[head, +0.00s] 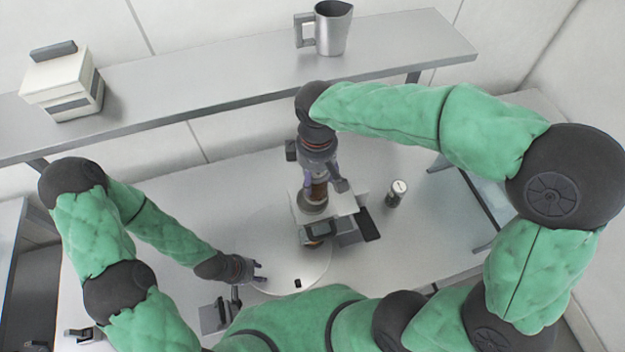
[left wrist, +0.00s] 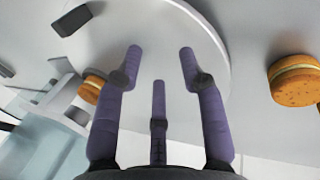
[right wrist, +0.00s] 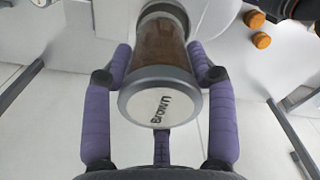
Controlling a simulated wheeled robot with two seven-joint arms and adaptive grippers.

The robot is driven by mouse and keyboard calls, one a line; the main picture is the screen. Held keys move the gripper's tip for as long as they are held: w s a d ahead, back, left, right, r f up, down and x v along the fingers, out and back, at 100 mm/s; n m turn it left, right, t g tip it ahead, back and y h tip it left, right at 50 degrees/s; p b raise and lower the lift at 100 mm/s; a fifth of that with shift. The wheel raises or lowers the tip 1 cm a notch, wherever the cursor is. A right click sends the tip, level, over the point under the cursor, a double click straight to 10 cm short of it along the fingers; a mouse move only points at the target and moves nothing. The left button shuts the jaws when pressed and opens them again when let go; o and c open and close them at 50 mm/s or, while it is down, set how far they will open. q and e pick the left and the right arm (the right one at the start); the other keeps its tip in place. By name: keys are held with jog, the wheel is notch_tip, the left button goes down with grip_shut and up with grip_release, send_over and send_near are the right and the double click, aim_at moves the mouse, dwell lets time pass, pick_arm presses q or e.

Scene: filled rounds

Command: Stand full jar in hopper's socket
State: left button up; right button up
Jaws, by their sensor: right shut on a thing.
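My right gripper (head: 320,176) is shut on a jar (head: 318,190) with brown contents. In the right wrist view the jar (right wrist: 160,45) shows a grey-rimmed end marked "Brown" towards my camera. In the head view the jar is roughly upright over the grey ring, apparently the hopper's socket (head: 312,208), on top of a white machine (head: 345,203). Its lower end meets the ring in the picture; I cannot tell whether it is seated. My left gripper (head: 258,271) is open and empty by the left edge of a white round plate (head: 285,275).
Another capped jar (head: 397,193) stands right of the machine. Filled rounds (left wrist: 295,80) show in the left wrist view. A shelf (head: 200,85) behind carries a metal jug (head: 332,28) and a white box (head: 62,85). The table left of the machine is fairly clear.

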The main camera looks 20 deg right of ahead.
jog(key=shift+w+a+f, duration=0.15)
jog(key=shift+a+f, duration=0.05)
jog(key=shift+f, duration=0.05)
jog(key=shift+w+a+f, duration=0.15)
jog(key=shift+f, duration=1.65)
jog(key=shift+f, duration=0.25)
jog(key=o, duration=1.3)
jog(key=shift+o, duration=0.2)
jog(key=shift+r, duration=0.1)
jog(key=shift+r, duration=0.1)
notch_tip(320, 180, up, 12)
jog(key=shift+r+b, duration=0.1)
jog(key=shift+b, duration=0.2)
